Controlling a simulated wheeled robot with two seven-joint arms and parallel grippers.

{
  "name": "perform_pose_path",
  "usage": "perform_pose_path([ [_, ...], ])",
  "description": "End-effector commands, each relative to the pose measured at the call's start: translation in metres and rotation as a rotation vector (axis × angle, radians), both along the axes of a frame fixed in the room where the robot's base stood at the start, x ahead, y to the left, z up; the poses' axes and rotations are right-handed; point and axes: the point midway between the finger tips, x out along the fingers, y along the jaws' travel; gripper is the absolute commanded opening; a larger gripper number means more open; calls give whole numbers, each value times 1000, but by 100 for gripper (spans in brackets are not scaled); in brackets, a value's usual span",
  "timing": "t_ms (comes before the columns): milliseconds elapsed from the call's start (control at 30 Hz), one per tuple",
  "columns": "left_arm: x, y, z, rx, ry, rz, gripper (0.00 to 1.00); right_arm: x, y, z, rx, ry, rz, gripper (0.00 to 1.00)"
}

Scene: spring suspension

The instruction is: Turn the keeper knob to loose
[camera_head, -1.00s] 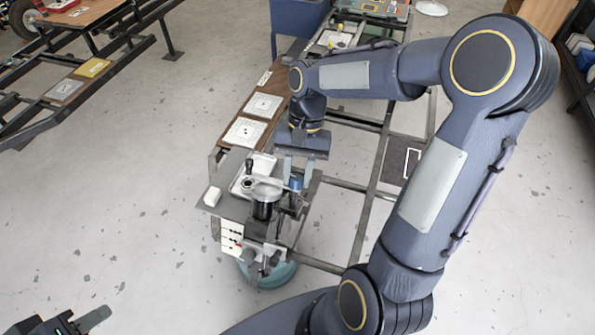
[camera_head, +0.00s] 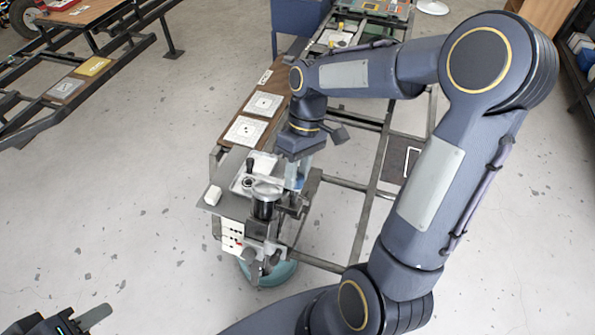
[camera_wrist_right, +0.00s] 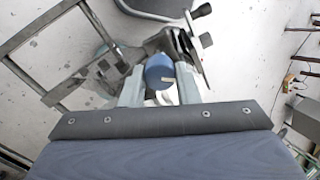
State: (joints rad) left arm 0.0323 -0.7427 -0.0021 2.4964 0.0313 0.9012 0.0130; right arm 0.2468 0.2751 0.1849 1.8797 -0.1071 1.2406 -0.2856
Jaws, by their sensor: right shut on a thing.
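The keeper knob, a blue cylinder, sits between the two pale fingers of my right gripper (camera_wrist_right: 160,85) in the right wrist view, where the knob (camera_wrist_right: 159,70) shows a small light mark on its side. My right gripper is shut on it. In the head view the right gripper (camera_head: 296,178) points down beside the bench fixture, its fingers partly hidden by its own body. The metal fixture with a black cylinder (camera_head: 263,208) stands just left of the fingers. My left gripper (camera_head: 85,322) is at the bottom left, cut off by the frame edge, away from the bench.
Square marked cards (camera_head: 245,130) lie on the wooden board behind. A teal round base (camera_head: 270,274) is below. Open metal framing runs to the right.

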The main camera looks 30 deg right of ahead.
Motion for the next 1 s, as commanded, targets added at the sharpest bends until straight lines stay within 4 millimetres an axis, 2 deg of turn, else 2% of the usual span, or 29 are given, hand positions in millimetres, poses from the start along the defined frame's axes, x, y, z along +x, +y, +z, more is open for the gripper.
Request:
perform_pose_path([
  [500, 0, 0, -4, 0, 0, 0, 36, 1, 0, 1, 109, -133, 399, 6],
  [1000, 0, 0, -5, 0, 0, 0, 36, 1, 0, 1, 151, -181, 550, 6],
])
